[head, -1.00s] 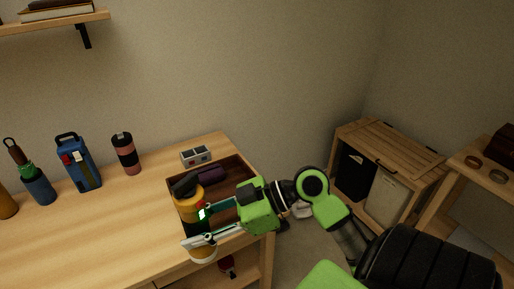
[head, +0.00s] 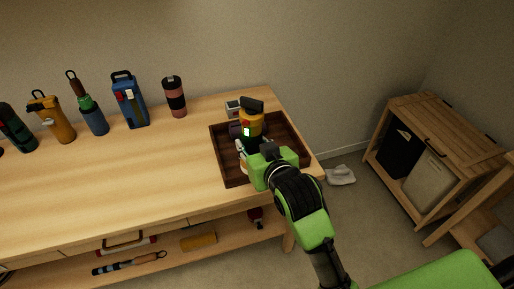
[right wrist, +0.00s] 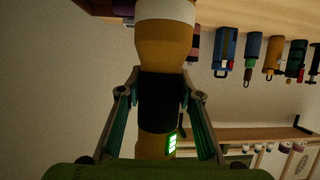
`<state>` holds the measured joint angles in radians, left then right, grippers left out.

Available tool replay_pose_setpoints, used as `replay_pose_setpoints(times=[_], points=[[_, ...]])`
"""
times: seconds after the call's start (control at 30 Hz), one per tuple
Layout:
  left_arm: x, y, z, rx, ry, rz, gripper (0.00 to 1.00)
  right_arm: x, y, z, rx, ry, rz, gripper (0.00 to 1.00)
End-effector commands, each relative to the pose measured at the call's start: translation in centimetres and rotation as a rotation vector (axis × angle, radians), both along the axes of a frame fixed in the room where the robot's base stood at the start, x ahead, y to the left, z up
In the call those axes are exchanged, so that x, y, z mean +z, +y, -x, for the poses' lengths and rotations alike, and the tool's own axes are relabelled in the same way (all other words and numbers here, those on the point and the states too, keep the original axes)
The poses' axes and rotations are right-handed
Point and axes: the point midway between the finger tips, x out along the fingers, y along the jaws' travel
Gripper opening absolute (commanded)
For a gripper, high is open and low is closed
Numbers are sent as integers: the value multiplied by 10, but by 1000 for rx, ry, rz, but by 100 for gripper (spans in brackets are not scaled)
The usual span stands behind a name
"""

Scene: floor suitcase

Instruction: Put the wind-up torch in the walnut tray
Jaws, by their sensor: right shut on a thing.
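The wind-up torch (head: 250,124), yellow-orange with a black band and a black top, is upright over the walnut tray (head: 221,165). My right gripper (head: 248,145) is shut on it from the front. In the right wrist view the fingers of the gripper (right wrist: 160,85) flank the black band, and the torch (right wrist: 163,45) shows a pale end at the top of that upside-down picture. A green light glows on the torch. Its lower end is hidden in the head view, so I cannot tell whether it touches the tray floor. My left gripper is not in view.
A pink-black flask (head: 174,97), a blue lantern-like item (head: 130,100) and several bottles stand along the back. The table's front left is clear.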

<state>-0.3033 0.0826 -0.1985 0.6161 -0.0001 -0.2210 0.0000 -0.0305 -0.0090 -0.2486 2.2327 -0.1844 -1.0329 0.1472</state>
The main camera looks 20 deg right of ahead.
Motion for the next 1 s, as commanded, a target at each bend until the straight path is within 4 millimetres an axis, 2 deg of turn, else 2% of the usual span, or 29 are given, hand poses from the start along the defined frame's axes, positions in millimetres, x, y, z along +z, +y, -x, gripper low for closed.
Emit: replay_pose_setpoints(times=[0.03, 0.1, 0.27, 0.57, 0.6, 0.8, 1.0], points=[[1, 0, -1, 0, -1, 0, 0, 9, 4, -3, -17, -5, -3, 4], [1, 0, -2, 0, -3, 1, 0, 14, 5, -5, -36, -3, 1, 4], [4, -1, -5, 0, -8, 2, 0, 9, -5, -23, -52, 2, 7, 4], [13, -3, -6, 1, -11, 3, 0, -23, -42, -87, -52, 2, 7, 4], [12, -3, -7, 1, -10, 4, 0, -34, -44, -92, -51, 6, 5, 4], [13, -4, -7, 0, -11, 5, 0, -67, -58, -115, -50, 2, 4, 4], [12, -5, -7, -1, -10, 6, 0, -79, -62, -124, -48, 1, 4, 4]])
